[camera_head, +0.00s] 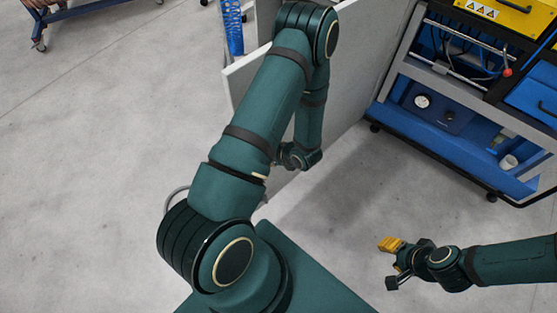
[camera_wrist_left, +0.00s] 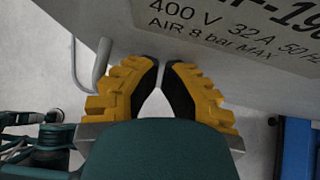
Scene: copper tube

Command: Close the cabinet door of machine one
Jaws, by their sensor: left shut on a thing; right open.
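The cabinet door (camera_head: 358,82) is a light grey panel, standing open out from machine one (camera_head: 448,125) at the upper right. In the left wrist view the grey panel (camera_wrist_left: 235,72) with black printed lettering fills the top. My left arm crosses in front of the door in the head view and hides part of it and the left fingers. In the left wrist view my left gripper (camera_wrist_left: 162,66) has its yellow-and-black fingers nearly together at the panel's lower edge, shut on the panel. My right gripper (camera_head: 391,264) is open and empty above the floor at the lower right.
A curved grey bar (camera_wrist_left: 101,64) is just left of the left fingers. The machine's open cabinet shows cables, a gauge and a blue shelf. A blue-framed cart (camera_head: 75,14) stands at the upper left. The grey floor (camera_head: 100,150) to the left is clear.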

